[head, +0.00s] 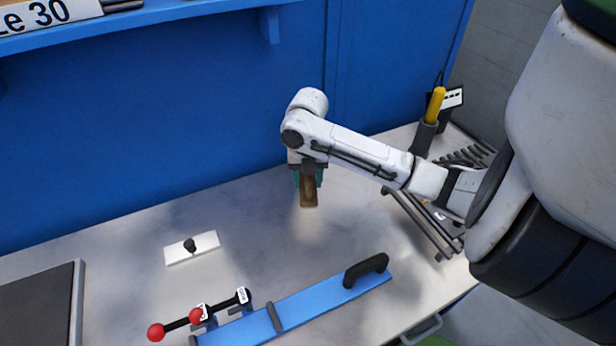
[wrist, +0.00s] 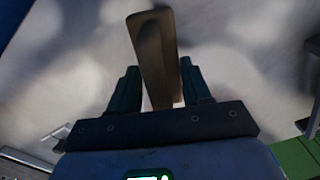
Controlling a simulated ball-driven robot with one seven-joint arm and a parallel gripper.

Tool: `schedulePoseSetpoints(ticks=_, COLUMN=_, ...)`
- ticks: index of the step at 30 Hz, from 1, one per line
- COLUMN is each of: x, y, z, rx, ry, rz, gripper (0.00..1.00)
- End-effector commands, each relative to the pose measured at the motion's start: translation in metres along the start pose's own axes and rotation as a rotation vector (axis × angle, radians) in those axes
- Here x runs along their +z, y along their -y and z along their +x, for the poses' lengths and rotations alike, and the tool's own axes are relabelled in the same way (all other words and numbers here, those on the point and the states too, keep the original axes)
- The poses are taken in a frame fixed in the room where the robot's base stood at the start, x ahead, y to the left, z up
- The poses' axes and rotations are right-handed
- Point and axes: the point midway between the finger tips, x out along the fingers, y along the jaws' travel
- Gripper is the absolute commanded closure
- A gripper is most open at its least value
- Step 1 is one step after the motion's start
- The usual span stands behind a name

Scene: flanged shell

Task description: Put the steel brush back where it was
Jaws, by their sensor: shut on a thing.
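The steel brush (head: 309,190) shows as a brown wooden block hanging below my gripper (head: 307,172) in the head view. In the wrist view the brush (wrist: 155,50) stands out lengthwise from between the two dark green fingers of my gripper (wrist: 160,88), tilted slightly. My gripper is shut on it. The brush is over the grey bench top (head: 130,225), near the blue back wall. Its bristles are not clear in either view, and I cannot tell whether it touches the bench.
A white plate with a black knob (head: 191,246) lies left. A blue bar with a black handle (head: 320,300) and red-knobbed levers (head: 178,325) lie in front. A dark rack (head: 430,225) and a holder with a yellow-handled tool (head: 427,130) stand right. Bench around the brush is clear.

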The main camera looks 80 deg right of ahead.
Motion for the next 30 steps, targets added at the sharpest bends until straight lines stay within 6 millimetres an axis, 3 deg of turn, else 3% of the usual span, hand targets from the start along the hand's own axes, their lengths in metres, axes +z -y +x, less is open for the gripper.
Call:
schedulePoseSetpoints(ticks=5, x=0.000, y=0.000, z=0.003, rx=0.000, ry=0.000, rz=0.001, gripper=0.80)
schedulePoseSetpoints(ticks=6, x=0.000, y=0.000, z=0.002, rx=0.000, ry=0.000, rz=0.001, gripper=0.50)
schedulePoseSetpoints(ticks=13, x=0.000, y=0.000, z=0.002, rx=0.000, ry=0.000, rz=0.001, gripper=0.28)
schedulePoseSetpoints(ticks=24, x=0.001, y=0.000, z=-0.005, rx=0.000, ry=0.001, rz=0.001, gripper=0.26)
schedulePoseSetpoints(ticks=30, x=0.001, y=0.000, z=-0.037, rx=0.001, ry=0.004, rz=-0.001, gripper=0.26)
